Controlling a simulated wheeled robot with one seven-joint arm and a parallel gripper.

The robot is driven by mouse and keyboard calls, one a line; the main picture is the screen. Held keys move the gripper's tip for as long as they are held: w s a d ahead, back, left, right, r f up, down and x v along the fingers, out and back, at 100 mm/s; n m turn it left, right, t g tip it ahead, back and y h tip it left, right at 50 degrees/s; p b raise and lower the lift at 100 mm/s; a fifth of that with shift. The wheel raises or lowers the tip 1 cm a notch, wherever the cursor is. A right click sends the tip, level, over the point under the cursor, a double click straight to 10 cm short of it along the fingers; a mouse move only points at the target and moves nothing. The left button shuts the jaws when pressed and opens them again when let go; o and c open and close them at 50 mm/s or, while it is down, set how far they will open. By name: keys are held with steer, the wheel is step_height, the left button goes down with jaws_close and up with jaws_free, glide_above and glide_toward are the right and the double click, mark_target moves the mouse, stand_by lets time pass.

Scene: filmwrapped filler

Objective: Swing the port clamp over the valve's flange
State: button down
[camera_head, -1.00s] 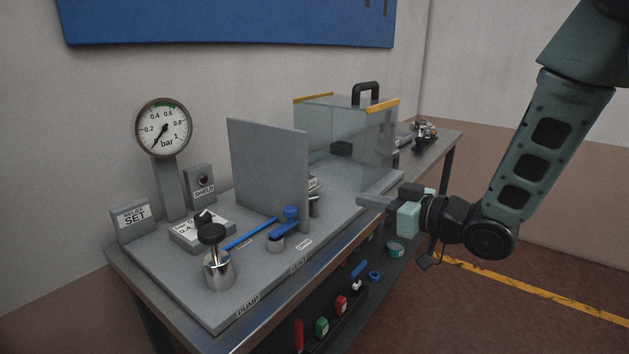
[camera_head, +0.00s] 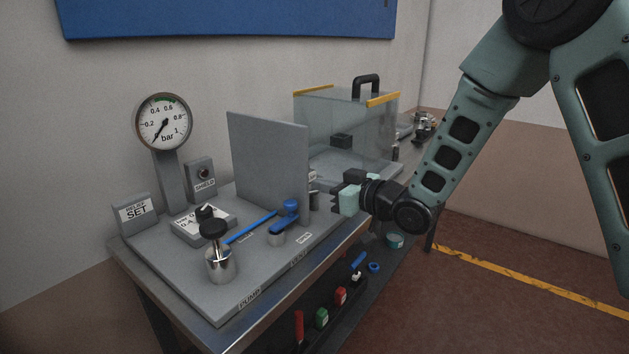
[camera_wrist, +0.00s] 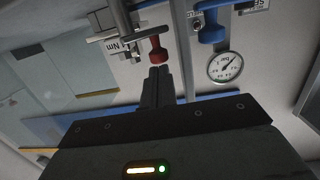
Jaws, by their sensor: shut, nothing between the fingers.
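In the wrist view a red knob (camera_wrist: 157,50) sits on a metal bar beside a steel post (camera_wrist: 122,18); it looks like the port clamp's handle. My gripper (camera_wrist: 159,72) is shut and empty, its tips close to the red knob; I cannot tell if they touch. In the head view my gripper (camera_head: 335,203) is at the right of the upright grey panel (camera_head: 265,165). A small metal part (camera_head: 314,198) shows at the panel's edge, probably part of the valve; the panel hides most of it. I cannot make out the flange.
A clear box with a black handle (camera_head: 366,86) stands behind my gripper. A blue lever (camera_head: 287,218), a pump (camera_head: 219,258) and a pressure gauge (camera_head: 163,122) are left on the bench. A lower shelf holds coloured items. Floor at right is free.

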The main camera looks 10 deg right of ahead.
steer(key=shift+x, duration=1.45)
steer(key=shift+w+a+f+b, duration=0.2)
steer(key=shift+a+b, duration=0.4)
steer(key=shift+b, duration=0.35)
steer(key=shift+w+a+r, duration=0.15)
steer(key=shift+a+r, duration=0.05)
steer(key=shift+a, duration=0.05)
steer(key=b+v, duration=0.6)
steer(key=v, duration=1.1)
steer(key=shift+d, duration=0.2)
